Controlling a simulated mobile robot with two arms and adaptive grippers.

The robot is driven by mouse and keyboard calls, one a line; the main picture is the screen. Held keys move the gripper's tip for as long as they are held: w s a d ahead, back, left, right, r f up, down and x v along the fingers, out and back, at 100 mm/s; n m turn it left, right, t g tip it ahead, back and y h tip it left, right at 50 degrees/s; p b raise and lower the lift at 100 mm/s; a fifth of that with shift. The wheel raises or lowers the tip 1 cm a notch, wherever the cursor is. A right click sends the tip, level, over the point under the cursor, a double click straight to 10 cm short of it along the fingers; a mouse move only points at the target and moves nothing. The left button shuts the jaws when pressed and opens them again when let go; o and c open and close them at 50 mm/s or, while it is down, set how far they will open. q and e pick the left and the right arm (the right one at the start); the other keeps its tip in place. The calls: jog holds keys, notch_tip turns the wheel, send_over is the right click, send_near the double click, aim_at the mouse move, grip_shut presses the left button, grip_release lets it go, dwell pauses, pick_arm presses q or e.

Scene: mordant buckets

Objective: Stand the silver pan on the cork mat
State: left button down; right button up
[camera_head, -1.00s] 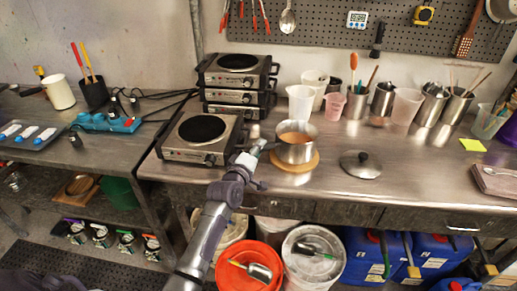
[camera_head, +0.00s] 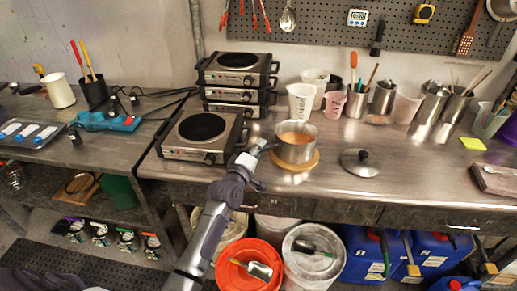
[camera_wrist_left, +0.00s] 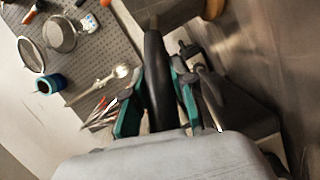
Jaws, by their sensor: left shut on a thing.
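The silver pan (camera_head: 296,152), with orange-brown liquid inside, is upright over the round cork mat (camera_head: 305,166) on the steel counter. The mat's rim shows around its base; whether the pan touches the mat or hangs just above it I cannot tell. My left gripper (camera_head: 260,146) is at the pan's left side, shut on its handle. In the left wrist view, the teal-edged fingers of my left gripper (camera_wrist_left: 157,105) close around the dark handle (camera_wrist_left: 153,50). My right gripper is in neither view.
A lid (camera_head: 360,163) with a black knob lies right of the mat. A hot plate (camera_head: 202,136) stands to the left, with stacked hot plates (camera_head: 238,80) behind it. A white jug (camera_head: 300,102) and several containers line the back.

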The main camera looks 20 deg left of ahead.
pick_arm(q)
jog(key=c, duration=0.9)
grip_release()
jog(key=shift+r, duration=0.3)
jog(key=shift+s+f, duration=0.1)
jog(key=shift+f, duration=0.35)
jog(key=s, duration=0.8)
jog(key=s+r, duration=0.1)
jog(key=s, duration=0.3)
jog(key=shift+d, duration=0.1)
